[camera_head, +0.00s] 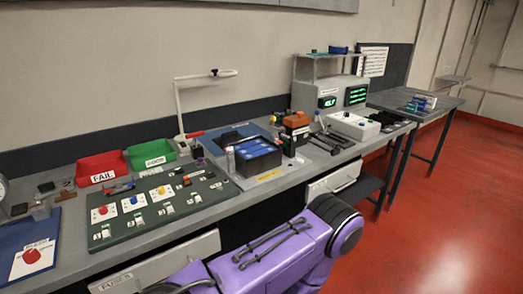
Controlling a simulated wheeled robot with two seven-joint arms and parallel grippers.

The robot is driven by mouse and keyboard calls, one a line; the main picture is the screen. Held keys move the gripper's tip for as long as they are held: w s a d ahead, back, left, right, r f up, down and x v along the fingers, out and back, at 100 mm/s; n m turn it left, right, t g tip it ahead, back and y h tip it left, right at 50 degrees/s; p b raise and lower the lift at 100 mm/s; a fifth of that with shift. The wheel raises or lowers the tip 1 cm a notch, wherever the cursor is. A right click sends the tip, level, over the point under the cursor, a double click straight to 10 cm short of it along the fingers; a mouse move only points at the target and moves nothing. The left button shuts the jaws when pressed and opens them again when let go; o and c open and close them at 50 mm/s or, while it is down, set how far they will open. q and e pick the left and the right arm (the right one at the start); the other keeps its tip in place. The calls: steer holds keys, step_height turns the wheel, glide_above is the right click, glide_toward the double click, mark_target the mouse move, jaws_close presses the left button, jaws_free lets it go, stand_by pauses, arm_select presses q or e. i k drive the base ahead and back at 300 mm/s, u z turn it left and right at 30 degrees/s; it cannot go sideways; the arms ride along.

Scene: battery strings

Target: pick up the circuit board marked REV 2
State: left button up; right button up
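I cannot make out any circuit board marked REV 2; the labels on the small parts are too small to read. Small dark and green flat pieces lie on the far table (452,100), near a few blue and white boxes (425,102). Several small flat parts (46,187) also lie on the bench at the left, beside the red bin (101,167). What these pieces are is unclear. A purple arm link of mine crosses the bottom middle of the view. Neither of my grippers shows.
The long grey bench holds a green bin (151,155), a dark green panel with buttons and switches (130,236), a white lamp arm (178,105), a dark battery (258,158) and a white box device (354,126). Drawers below stand partly out. The red floor at right is clear.

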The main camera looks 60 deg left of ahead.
mark_target(289, 142)
steer(key=k, duration=0.15)
steer(key=u, duration=1.15)
